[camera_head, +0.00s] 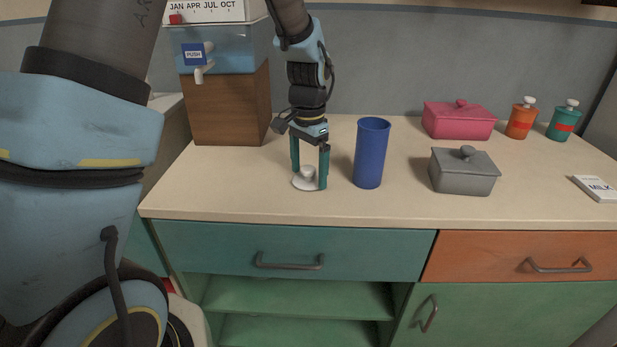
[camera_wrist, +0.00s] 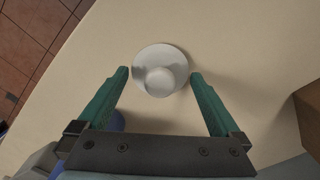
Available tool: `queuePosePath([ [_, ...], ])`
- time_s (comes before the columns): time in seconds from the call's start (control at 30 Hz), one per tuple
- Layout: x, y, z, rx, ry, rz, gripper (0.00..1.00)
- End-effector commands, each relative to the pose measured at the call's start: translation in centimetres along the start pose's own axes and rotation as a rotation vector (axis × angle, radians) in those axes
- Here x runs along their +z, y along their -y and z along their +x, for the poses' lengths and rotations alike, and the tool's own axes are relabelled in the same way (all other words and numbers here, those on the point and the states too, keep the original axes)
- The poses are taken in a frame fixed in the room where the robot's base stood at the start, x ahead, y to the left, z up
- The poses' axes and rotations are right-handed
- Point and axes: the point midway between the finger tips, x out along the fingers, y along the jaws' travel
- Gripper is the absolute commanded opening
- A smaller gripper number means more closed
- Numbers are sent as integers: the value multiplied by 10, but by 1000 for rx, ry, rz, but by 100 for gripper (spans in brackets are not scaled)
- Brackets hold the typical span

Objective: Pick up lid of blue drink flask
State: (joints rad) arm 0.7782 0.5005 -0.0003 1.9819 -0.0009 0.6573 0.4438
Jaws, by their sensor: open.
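A white round lid (camera_head: 301,184) with a raised knob lies on the counter, left of an open-topped blue flask (camera_head: 370,155) that stands upright. My gripper (camera_head: 310,178) points down at the lid with its green fingers apart. In the wrist view the lid (camera_wrist: 161,70) lies between and just beyond the two fingertips (camera_wrist: 160,76), with space on both sides of the knob. Nothing is held. One finger hides part of the lid in the head view. A bit of blue shows behind the left finger in the wrist view.
A water dispenser on a wooden block (camera_head: 230,105) stands at the back left. A grey lidded box (camera_head: 464,177) and a pink lidded box (camera_head: 458,123) stand to the right, with orange (camera_head: 521,120) and green (camera_head: 563,123) bottles. The counter's front strip is clear.

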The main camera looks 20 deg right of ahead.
Motion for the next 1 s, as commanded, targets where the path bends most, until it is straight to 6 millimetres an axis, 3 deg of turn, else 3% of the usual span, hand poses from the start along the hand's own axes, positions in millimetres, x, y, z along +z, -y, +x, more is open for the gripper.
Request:
queuePosePath([
  [0.07,0,0,0,0,0,0,96],
  [0.9,1,-1,1,2,3,0,1],
  [1.0,1,-1,2,2,4,0,0],
])
